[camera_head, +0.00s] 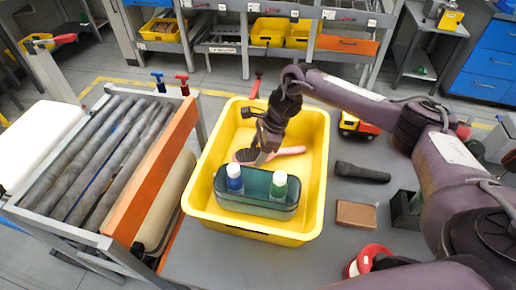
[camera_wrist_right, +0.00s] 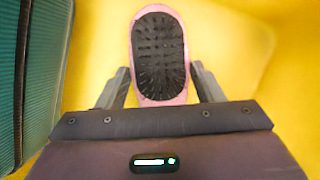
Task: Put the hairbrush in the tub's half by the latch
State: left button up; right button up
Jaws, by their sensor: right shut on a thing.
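The yellow tub (camera_head: 312,140) stands on the grey table. The pink hairbrush (camera_head: 290,150) is inside its walls, beyond a teal container, its handle pointing right. In the right wrist view the brush's black bristle pad (camera_wrist_right: 159,55) faces the camera. My right gripper (camera_head: 262,154) reaches down into the tub and is shut on the hairbrush, with one finger on each side of it in the wrist view (camera_wrist_right: 162,88). I cannot tell whether the brush touches the tub floor. I cannot make out the latch for certain. My left gripper is not in view.
A roller conveyor (camera_head: 95,150) lies left. Right of the tub are a toy truck (camera_head: 357,126), a dark tapered object (camera_head: 362,173), a brown block (camera_head: 356,215) and a red-white roll (camera_head: 368,259).

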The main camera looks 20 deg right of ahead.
jog(key=shift+f+b, duration=0.15)
jog(key=shift+b, duration=0.15)
jog(key=o, duration=1)
jog(key=shift+r+p, duration=0.3)
jog(key=shift+r, duration=0.1)
jog(key=shift+b+v, duration=0.85)
jog(key=shift+v, duration=5)
jog(key=shift+d, duration=0.1)
